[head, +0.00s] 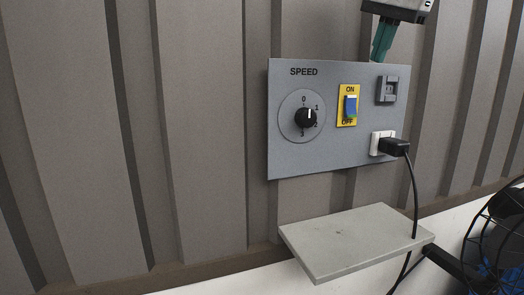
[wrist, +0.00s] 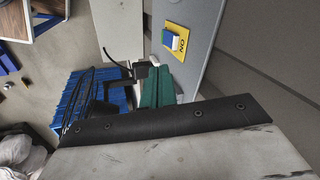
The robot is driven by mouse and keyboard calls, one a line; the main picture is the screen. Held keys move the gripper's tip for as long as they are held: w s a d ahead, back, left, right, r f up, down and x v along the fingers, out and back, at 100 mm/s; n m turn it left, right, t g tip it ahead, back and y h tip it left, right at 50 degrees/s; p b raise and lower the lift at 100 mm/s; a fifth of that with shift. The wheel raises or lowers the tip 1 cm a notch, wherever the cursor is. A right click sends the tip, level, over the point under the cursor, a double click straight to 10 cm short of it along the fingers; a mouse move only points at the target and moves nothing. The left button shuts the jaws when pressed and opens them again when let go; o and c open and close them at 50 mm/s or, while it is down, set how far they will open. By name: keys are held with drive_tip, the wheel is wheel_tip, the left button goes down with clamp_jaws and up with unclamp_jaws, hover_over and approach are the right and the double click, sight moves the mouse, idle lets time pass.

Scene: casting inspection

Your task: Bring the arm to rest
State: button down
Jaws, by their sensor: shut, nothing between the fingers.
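My gripper (head: 379,56) hangs from the top edge of the head view, its green fingers together and empty, in front of or just above the upper part of the grey control panel (head: 340,162). I cannot tell its distance from the panel. In the wrist view the green fingers (wrist: 155,92) show beyond the dark bracket, near the black plug. The panel carries a SPEED dial (head: 305,118) with a black knob, a blue rocker switch (head: 351,107) on a yellow ON/OFF plate, and a small grey fitting (head: 388,90).
A black plug (head: 394,147) sits in the white socket (head: 376,143), and its cable hangs past the grey shelf (head: 350,242). A black-caged fan (head: 497,240) stands at lower right. The ribbed wall (head: 190,130) left of the panel is clear.

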drive_tip(key=s+d+f+n+g, duration=0.1)
drive_tip(key=s+f+n, duration=0.4)
drive_tip(key=s+f, duration=0.9)
drive_tip(key=s+f+n+g+h, duration=0.1)
drive_tip(key=s+f+n, duration=0.5)
drive_tip(key=s+f, duration=0.8)
wheel_tip(320, 180, down, 8)
drive_tip(key=shift+s+d+r, duration=0.2)
drive_tip(key=shift+s+d, duration=0.15)
drive_tip(key=shift+s, duration=0.05)
